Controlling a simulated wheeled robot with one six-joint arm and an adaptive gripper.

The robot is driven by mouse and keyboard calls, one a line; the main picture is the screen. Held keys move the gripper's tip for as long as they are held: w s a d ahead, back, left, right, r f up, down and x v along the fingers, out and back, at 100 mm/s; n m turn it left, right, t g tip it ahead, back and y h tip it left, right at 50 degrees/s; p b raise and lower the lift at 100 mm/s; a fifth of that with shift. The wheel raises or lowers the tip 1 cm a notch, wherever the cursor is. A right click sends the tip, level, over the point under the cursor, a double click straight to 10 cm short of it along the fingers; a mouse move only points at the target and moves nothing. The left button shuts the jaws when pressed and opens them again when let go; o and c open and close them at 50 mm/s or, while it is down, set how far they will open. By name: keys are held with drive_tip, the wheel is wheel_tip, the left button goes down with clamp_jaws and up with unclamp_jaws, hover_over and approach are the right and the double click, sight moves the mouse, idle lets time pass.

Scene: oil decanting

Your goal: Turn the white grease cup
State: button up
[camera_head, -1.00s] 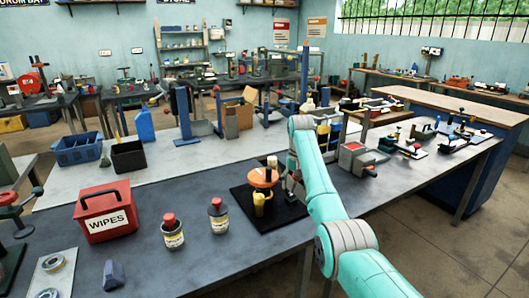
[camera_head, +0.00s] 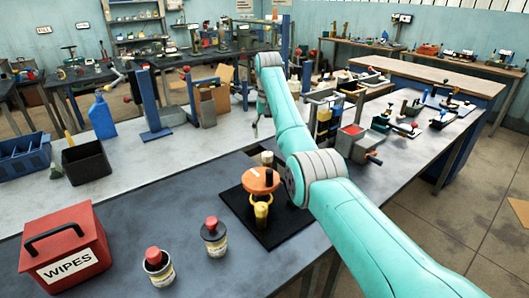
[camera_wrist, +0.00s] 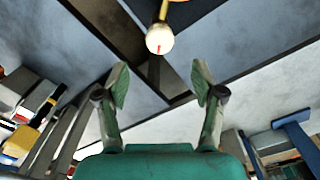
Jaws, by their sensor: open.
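The white grease cup (camera_wrist: 159,39) shows in the wrist view as a round white knob with a red line, on a brass stem, at the top centre. In the head view a pale cap (camera_head: 267,157), which looks like the same cup, stands just behind the orange disc (camera_head: 260,181) of the fixture. My gripper (camera_wrist: 160,82) is open and empty, its two fingers spread below the cup in the wrist picture and apart from it. In the head view my gripper (camera_head: 256,127) hangs over the pale bench behind the fixture, small and partly hidden by my arm.
The fixture stands on a black mat (camera_head: 234,199). A yellow part (camera_head: 261,213) is at its front. Two red-capped jars (camera_head: 215,237) and a red WIPES box (camera_head: 66,252) stand left. A red-and-grey device (camera_head: 350,142) is right.

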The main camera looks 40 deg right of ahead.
sight(268, 153)
wheel_tip(268, 153, down, 9)
drive_tip(key=shift+r, duration=0.1)
idle(0.3)
drive_tip(key=c, duration=1.1)
drive_tip(key=shift+c, duration=0.2)
drive_tip(key=shift+m, duration=0.4)
drive_tip(key=m, duration=0.4)
drive_tip(key=shift+m, duration=2.2)
